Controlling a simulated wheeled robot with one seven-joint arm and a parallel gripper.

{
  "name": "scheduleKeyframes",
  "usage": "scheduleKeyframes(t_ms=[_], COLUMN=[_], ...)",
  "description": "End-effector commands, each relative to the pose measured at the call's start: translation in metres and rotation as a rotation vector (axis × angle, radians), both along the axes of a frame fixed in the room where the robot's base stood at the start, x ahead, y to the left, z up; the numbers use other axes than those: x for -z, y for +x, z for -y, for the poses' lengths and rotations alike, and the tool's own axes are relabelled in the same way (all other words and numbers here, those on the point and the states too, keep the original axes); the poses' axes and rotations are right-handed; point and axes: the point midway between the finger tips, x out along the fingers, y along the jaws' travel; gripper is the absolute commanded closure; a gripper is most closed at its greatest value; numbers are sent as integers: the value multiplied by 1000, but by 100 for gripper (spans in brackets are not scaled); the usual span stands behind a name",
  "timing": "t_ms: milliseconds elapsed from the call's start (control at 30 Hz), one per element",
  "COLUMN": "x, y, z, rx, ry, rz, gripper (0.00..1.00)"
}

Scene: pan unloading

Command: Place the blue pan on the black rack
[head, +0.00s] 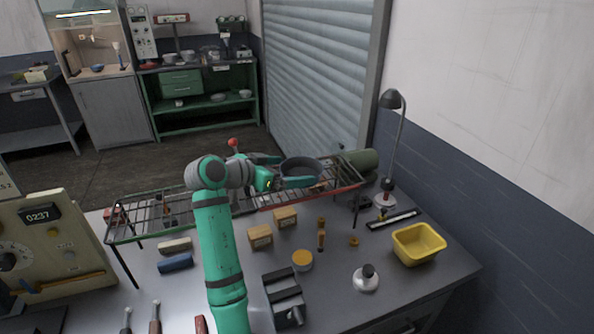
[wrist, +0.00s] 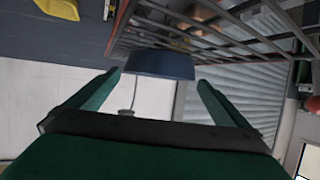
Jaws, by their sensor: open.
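The blue pan (head: 303,165), dark and round, is at the right end of the black rack (head: 150,213), a long wire grid on legs above the table. In the wrist view the pan (wrist: 162,65) shows just ahead of and between my fingertips, with the rack's bars (wrist: 240,42) close by. My gripper (head: 295,172) is open, with one finger on the near side of the pan and one on the far side. I see gaps beside the pan in the wrist view. I cannot tell whether the pan touches the rack's bars.
A lamp (head: 398,140) and a yellow bin (head: 418,244) stand at the table's right. Small boxes (head: 261,237), a round tin (head: 302,260) and tools lie before the rack. A beige machine (head: 50,250) is at left. A dark green cylinder (head: 362,160) lies behind the rack's right end.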

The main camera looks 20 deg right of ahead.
Motion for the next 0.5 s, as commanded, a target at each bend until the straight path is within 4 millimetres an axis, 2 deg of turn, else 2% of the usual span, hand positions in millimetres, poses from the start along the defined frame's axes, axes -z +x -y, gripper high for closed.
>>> scheduleKeyframes(t_ms=[33,200,400,500], x=[-4,-17,-26,-28], y=[-4,-16,-27,-29], z=[-11,-37,-57,-62], rx=[-3,-2,-1,-1], ry=[1,1,1,1], rz=[2,2,0,1], gripper=[0,0,0,0])
